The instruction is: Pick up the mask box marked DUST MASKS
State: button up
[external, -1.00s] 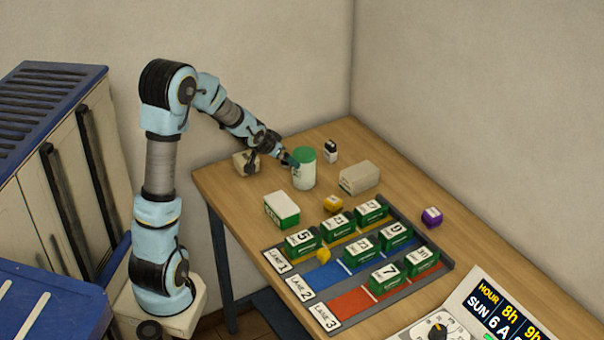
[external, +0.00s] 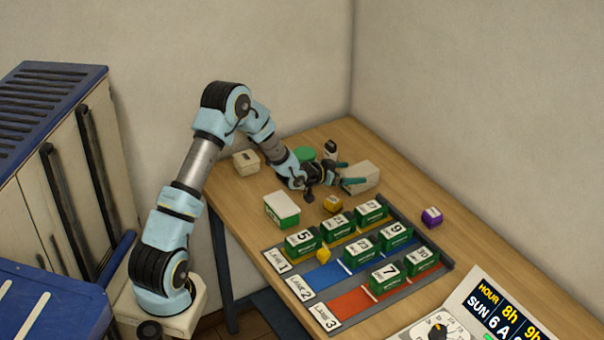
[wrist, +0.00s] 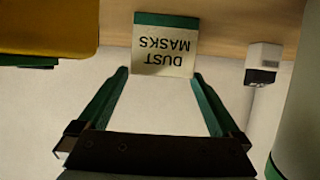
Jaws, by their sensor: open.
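The mask box (external: 362,176) is a pale box on the table, right of my gripper in the external view. In the wrist view the box (wrist: 165,48) shows its end face, with DUST MASKS upside down and a green band at its table side. My gripper (external: 347,174) is open and low over the table, its fingers pointing at the box's left end. In the wrist view the gripper (wrist: 160,75) has a fingertip to each side of the box's face. I cannot tell whether the tips reach past that face. Nothing is held.
A green-lidded canister (external: 304,154) stands close behind my wrist. A small black-and-white item (external: 330,149) stands behind the box. A yellow cube (external: 333,203) lies in front. A green-and-white box (external: 282,209) and the lane tray (external: 336,305) with numbered blocks are nearer.

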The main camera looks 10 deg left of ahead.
aim_at(358, 171)
jog(key=shift+p+x, duration=0.65)
jog(key=shift+x, duration=1.65)
jog(key=c, duration=1.2)
jog(key=shift+c, duration=0.2)
jog(key=shift+r, duration=0.15)
